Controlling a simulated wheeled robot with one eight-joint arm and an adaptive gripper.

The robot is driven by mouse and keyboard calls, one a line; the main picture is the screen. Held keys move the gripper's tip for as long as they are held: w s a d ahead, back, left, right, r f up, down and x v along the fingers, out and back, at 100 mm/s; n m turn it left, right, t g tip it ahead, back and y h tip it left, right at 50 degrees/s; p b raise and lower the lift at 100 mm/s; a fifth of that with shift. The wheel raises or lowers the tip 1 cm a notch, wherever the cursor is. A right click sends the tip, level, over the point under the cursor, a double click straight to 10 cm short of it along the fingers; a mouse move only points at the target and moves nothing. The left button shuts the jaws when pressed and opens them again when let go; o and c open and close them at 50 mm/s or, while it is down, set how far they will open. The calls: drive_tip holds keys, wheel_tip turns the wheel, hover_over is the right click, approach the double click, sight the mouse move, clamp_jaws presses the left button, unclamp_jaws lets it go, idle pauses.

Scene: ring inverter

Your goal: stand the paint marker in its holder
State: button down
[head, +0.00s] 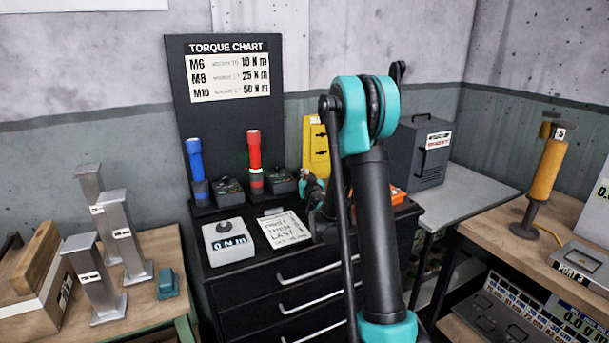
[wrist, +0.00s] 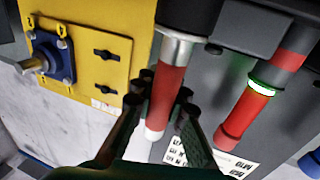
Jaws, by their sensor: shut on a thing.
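The paint marker, seen in the wrist view as a red cylinder (wrist: 170,90) with a pale end and a silver band, is between the fingers of my gripper (wrist: 160,105). The fingers are shut on it. Beyond the silver band is a wide black cylindrical part (wrist: 188,17); I cannot tell whether it belongs to the marker or to a holder. In the head view my gripper (head: 312,186) is low beside the yellow panel, mostly behind my arm, and the marker cannot be made out there. No holder is clearly identifiable.
A red torch-shaped tool (head: 254,152) and a blue one (head: 196,160) stand upright on the black cabinet, before the torque chart (head: 229,77). A yellow panel (head: 316,147) stands close by.

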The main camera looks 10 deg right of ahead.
drive_tip(key=c, duration=1.4)
unclamp_jaws()
drive_tip(key=shift+c, duration=0.2)
wheel_tip(320, 180, up, 10)
drive_tip(key=f, duration=0.1)
drive_tip(key=s+d+f+m+g+h, duration=0.3)
drive_tip(key=s+d+h, duration=0.1)
drive_tip(key=s+d, duration=0.5)
drive_tip(key=s+a+f+g+y, duration=0.1)
drive_tip(key=s+f+g, duration=0.2)
drive_tip(key=s, duration=0.9)
drive_tip(key=s+a+f+n+g+y, duration=0.1)
drive_tip(key=s+f+g, duration=0.3)
drive_tip(key=s+f, duration=0.6)
drive_tip(key=s+a+f+n+g+y, duration=0.1)
drive_tip(key=s+f, duration=0.5)
drive_tip(key=s, duration=0.8)
drive_tip(key=a+g, duration=0.1)
drive_tip(key=g, duration=0.1)
drive_tip(key=shift+s+a+f+g, duration=0.15)
drive_tip(key=shift+a+f+g, duration=0.05)
drive_tip(key=shift+a+g, duration=0.2)
